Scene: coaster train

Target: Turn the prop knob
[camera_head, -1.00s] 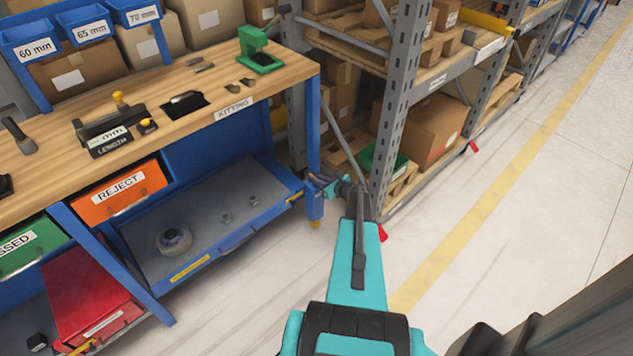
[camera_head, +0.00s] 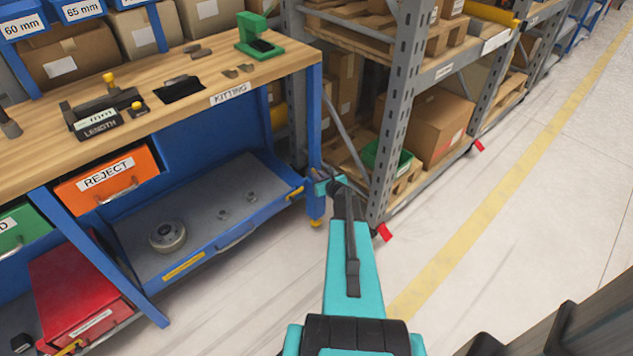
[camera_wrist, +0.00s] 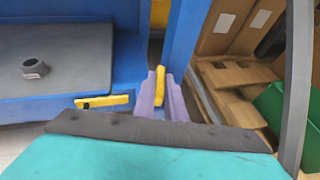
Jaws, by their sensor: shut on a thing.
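The yellow prop knob (camera_wrist: 160,84) stands between the two purple fingers of my gripper (camera_wrist: 160,92) in the wrist view, beside a blue bench leg. The fingers are shut on it, and its lower part is partly hidden between them. In the head view my gripper (camera_head: 322,187) is at the right front leg of the blue workbench, by the corner of the lower tray (camera_head: 200,225). The knob cannot be made out there. A yellow piece (camera_head: 294,193) sits on the tray's right front corner and also shows in the wrist view (camera_wrist: 102,101).
A grey metal rack (camera_head: 390,150) with boxes and a green bin (camera_head: 386,158) stands close to the right of my gripper. The lower tray holds a round part (camera_head: 167,236) and small rings. An orange REJECT drawer (camera_head: 108,187) is above left. Open floor lies in front.

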